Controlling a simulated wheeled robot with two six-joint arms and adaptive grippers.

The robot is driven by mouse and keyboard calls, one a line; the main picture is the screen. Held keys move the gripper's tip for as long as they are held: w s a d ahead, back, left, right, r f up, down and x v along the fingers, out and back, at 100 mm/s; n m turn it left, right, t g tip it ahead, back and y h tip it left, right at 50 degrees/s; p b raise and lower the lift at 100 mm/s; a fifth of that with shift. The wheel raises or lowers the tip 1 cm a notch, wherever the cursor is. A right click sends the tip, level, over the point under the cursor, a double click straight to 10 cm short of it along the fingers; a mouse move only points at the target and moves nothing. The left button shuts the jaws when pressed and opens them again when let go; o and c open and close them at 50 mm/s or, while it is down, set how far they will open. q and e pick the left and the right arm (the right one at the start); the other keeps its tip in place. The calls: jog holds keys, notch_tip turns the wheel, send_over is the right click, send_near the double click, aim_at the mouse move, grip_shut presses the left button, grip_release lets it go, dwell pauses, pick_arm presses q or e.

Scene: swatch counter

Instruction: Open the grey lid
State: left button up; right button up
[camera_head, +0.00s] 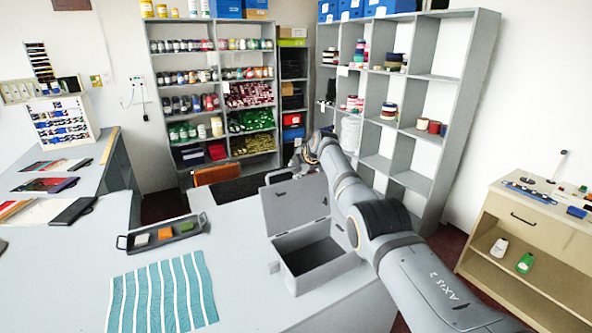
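A grey box (294,286) stands on the counter, and its inside shows from above. Its grey lid (292,207) stands raised, roughly upright, along the far side of the box. My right arm comes in from the lower right and passes over the right side of the box. My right gripper (302,160) is beyond the lid's top edge, above the far end of the counter. It is small and partly hidden by the arm; I cannot tell whether its fingers are open or whether it touches the lid. My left gripper is not in view.
A dark tray (127,242) with coloured blocks sits left of the box. A blue and white striped cloth (160,294) lies in front of it. An orange chair back (217,173) is behind the counter. Shelves line the back; a wooden cabinet (530,226) stands at right.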

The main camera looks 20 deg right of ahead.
jog(key=shift+f, duration=0.1)
jog(key=shift+s, duration=0.1)
jog(key=shift+s+d+r, duration=0.15)
jog(key=shift+s+r, duration=0.05)
jog(key=shift+r, duration=0.15)
jog(key=v, duration=1.1)
jog(key=shift+s, duration=0.1)
